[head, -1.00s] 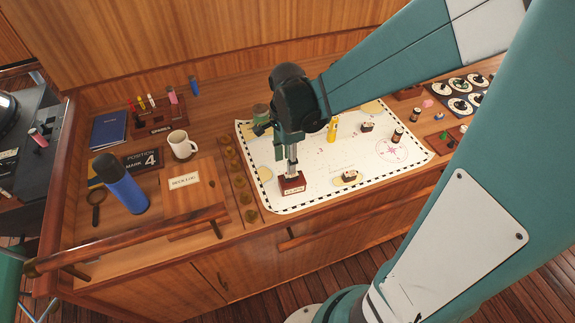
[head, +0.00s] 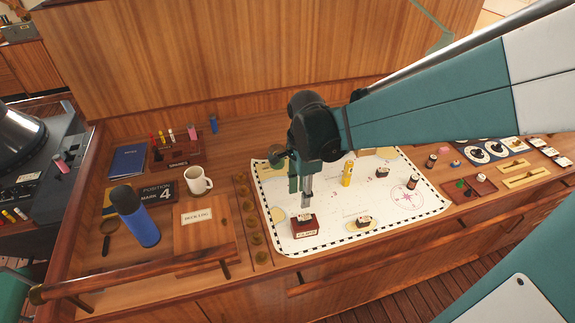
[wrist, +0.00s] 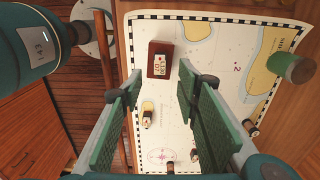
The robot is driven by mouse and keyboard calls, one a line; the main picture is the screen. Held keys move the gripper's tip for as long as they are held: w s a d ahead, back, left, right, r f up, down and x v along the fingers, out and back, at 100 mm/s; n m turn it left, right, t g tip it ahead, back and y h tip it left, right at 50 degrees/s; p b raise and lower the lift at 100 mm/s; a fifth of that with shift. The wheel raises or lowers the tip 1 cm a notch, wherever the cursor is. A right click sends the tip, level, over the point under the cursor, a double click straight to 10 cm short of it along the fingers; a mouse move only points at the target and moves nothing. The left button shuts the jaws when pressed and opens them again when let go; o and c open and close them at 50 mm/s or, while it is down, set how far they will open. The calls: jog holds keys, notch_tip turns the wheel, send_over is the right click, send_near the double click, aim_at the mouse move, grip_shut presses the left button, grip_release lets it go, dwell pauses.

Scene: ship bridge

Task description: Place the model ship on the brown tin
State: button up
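My gripper (head: 306,204) points down over the chart, just above a small red-brown box (head: 304,230) with a white label and pale pieces on top. The box also shows in the wrist view (wrist: 160,60), beyond my parted, empty fingers (wrist: 160,80). A small dark-and-white piece that looks like a model ship (head: 363,222) sits on the chart, right of the box. A similar piece (head: 382,170) lies farther back. Which piece and tin are the task's, I cannot tell for sure.
At left are a white mug (head: 198,181), a blue flask (head: 137,218) and a wooden deck log (head: 197,245). The chart (head: 330,190) has clear patches between its objects.

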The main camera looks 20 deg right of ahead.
dwell(0.3)
jog(key=s+r+n+t, duration=0.7)
jog(key=s+r+n, duration=0.3)
jog(key=n, duration=0.8)
notch_tip(320, 180, up, 2)
jog(key=shift+s+a+r, duration=0.15)
jog(key=shift+s+r, duration=0.1)
jog(key=shift+s, duration=0.1)
